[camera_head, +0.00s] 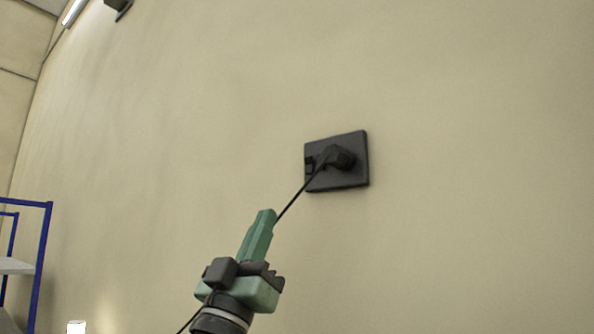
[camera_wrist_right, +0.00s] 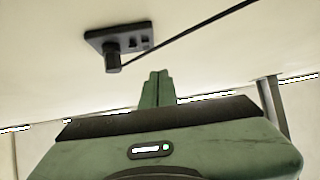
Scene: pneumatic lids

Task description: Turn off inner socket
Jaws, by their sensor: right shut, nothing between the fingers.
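A black wall socket plate (camera_head: 352,178) is fixed to the beige wall, right of centre in the head view. A black plug (camera_head: 341,157) sits in it, and a small switch (camera_head: 309,163) shows at its left edge. In the right wrist view, the socket plate (camera_wrist_right: 97,36) is up and left of the fingers, with its plug (camera_wrist_right: 112,62) and small switches (camera_wrist_right: 139,42). My green right gripper (camera_head: 265,214) is shut and empty, below and left of the socket and apart from it. Its fingertips also show in the right wrist view (camera_wrist_right: 158,74). My left gripper is out of view.
A thin black cord (camera_head: 292,202) runs from the plug down-left past my right gripper; it also crosses the right wrist view (camera_wrist_right: 195,27). A blue-framed shelf (camera_head: 41,255) stands at the lower left. The wall around the socket is bare.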

